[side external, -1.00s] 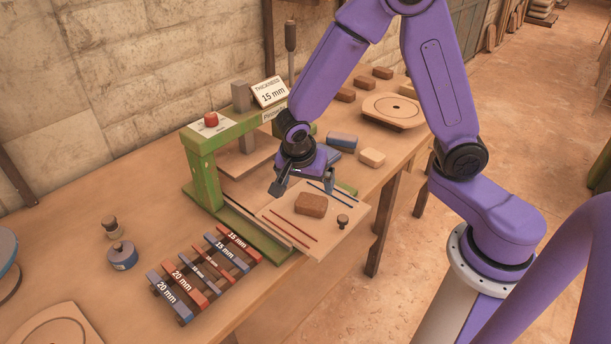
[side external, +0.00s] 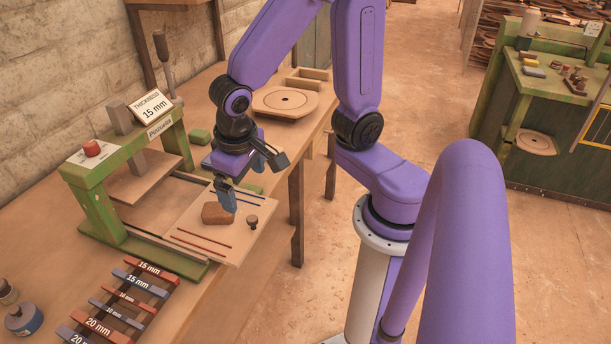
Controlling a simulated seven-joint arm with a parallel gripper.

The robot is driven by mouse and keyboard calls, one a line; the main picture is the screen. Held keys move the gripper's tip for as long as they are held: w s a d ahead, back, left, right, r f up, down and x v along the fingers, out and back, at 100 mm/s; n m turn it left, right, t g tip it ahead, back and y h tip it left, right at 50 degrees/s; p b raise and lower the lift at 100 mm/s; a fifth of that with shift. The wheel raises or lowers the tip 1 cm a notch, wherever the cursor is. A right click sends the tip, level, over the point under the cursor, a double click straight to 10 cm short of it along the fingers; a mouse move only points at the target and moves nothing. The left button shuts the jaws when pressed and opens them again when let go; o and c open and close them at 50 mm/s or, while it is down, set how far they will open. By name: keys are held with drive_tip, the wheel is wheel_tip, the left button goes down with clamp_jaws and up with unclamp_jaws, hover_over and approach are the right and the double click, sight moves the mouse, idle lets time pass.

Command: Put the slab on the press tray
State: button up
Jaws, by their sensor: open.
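The slab, a brown block (side external: 217,213), lies flat on the pale pull-out press tray (side external: 262,230) in front of the green press (side external: 102,203). Red rods lie on its near side and blue rods on its far side. A small dark knob (side external: 252,221) stands on the tray to its right. My gripper (side external: 250,180) is open, tilted, with its fingers spread above the tray. One blue-grey finger overlaps the slab's upper right edge in the picture; I cannot tell whether they touch. The other finger is further right, and nothing shows between them.
A thickness sign reading 15 mm (side external: 151,107) stands on the press. Marked red and blue strips (side external: 127,296) lie at the near left. A round board (side external: 285,101) lies behind my gripper.

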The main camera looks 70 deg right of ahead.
drive_tip(key=s+d+r+n+g+y, duration=0.1)
drive_tip(key=s+r+n+y, duration=0.1)
drive_tip(key=s+n, duration=1)
drive_tip(key=shift+d+r+n, duration=0.35)
drive_tip(key=shift+r+n, duration=0.2)
drive_tip(key=shift+n, duration=0.05)
